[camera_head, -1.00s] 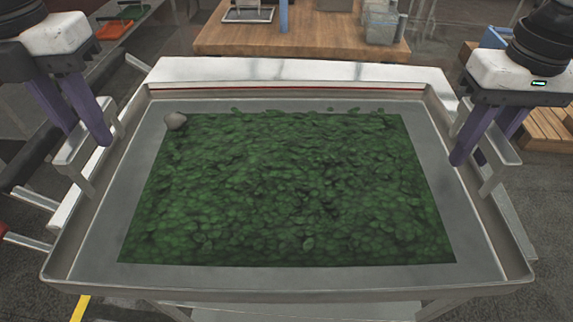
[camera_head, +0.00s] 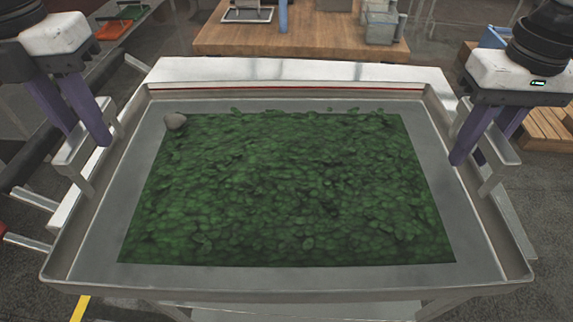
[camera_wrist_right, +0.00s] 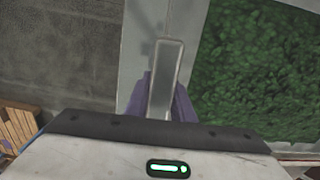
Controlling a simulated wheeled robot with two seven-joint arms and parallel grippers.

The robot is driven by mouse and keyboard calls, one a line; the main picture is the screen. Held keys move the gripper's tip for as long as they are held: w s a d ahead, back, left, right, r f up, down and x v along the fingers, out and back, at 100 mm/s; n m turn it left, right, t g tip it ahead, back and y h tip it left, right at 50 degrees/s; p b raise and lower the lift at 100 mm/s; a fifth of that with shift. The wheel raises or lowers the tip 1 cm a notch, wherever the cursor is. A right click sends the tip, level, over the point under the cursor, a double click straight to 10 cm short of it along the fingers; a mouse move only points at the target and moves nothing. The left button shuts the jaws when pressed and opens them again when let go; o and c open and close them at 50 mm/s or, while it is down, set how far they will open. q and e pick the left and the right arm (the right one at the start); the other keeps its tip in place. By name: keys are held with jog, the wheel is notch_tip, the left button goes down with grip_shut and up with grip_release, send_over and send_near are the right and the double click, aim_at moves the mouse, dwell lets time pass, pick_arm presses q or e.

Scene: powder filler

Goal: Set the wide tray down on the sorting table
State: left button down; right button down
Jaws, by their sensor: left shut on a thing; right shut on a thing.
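The wide tray (camera_head: 300,278) is a large grey metal tray with raised rims, filling the middle of the head view. My left gripper (camera_head: 86,142) is shut on the handle at the tray's left side. My right gripper (camera_head: 480,158) is shut on the handle at the right side. In the right wrist view the handle (camera_wrist_right: 165,75) sits between the purple fingers. The tray hides most of the frame beneath it, so I cannot tell whether it touches a support.
A wooden table (camera_head: 300,38) with metal containers (camera_head: 383,22) stands beyond the tray. An orange tray (camera_head: 115,29) lies on a bench at the far left. Wooden slats (camera_head: 548,130) show at the right. A yellow floor line (camera_head: 80,308) shows at bottom left.

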dwell(0.3)
pick_arm(q)
jog(key=shift+w+r, duration=0.2)
jog(key=shift+r, duration=0.1)
pick_arm(e)
jog(key=shift+w+r, duration=0.2)
jog(key=shift+r, duration=0.1)
